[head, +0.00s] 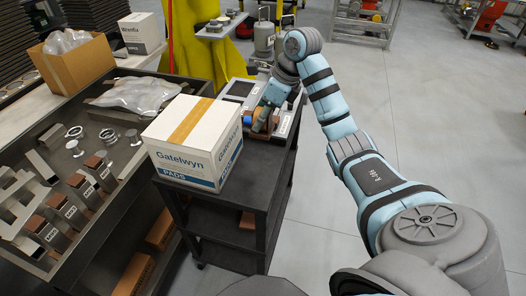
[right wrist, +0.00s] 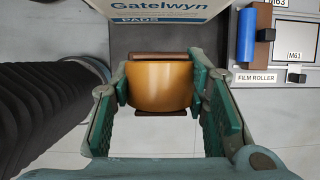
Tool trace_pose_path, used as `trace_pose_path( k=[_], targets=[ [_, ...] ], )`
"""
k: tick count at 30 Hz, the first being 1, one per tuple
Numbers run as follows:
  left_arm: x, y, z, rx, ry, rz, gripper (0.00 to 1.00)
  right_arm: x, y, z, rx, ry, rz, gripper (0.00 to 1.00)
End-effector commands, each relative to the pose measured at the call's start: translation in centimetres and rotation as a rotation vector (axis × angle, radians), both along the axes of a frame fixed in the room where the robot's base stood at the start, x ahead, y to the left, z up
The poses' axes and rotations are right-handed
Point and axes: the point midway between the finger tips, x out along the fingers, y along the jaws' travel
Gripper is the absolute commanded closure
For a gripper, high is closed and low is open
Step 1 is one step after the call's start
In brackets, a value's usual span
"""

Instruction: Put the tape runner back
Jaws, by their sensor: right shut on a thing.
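The tape runner shows in the right wrist view as an amber roll (right wrist: 160,86) with brown edges above and below it. My right gripper (right wrist: 160,90) is shut on it, one green finger pad on each side. In the head view the orange roll (head: 262,117) shows at my right gripper (head: 265,112), over the dark cart (head: 228,192), behind the box. The wrist view shows a label board at right with a blue roller (right wrist: 248,36) above a FILM ROLLER label (right wrist: 257,77). Whether the roll touches the surface below cannot be told. My left gripper is out of view.
A white Gatelwyn PADS carton (head: 192,140) stands on the cart close to my right gripper. At left, a grey tray bench (head: 130,172) holds several blocks and metal parts. An open cardboard box (head: 75,62) stands behind it. The floor right of the cart is clear.

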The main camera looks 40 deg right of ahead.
Motion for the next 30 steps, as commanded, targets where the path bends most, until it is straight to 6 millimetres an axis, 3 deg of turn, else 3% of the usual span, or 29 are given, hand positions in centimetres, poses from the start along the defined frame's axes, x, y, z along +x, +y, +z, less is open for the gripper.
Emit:
trace_pose_path(
  k=[1, 6, 9, 21, 30],
  targets=[
    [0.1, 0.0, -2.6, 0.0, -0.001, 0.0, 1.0, 0.0, 0.0, -2.6, 0.0, 0.002, -0.001, 0.85],
    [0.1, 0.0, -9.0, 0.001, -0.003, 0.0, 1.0, -0.1, -0.1, -9.6, 0.0, 0.004, 0.0, 0.85],
    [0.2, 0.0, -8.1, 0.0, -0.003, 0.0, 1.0, -0.2, -0.1, -11.9, 0.001, 0.009, -0.001, 0.85],
    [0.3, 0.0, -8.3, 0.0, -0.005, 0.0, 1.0, -0.1, -0.2, -18.9, 0.0, 0.004, 0.0, 0.85],
    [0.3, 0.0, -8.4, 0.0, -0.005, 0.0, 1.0, -0.1, -0.2, -19.3, 0.0, 0.001, 0.0, 0.85]
  ],
)
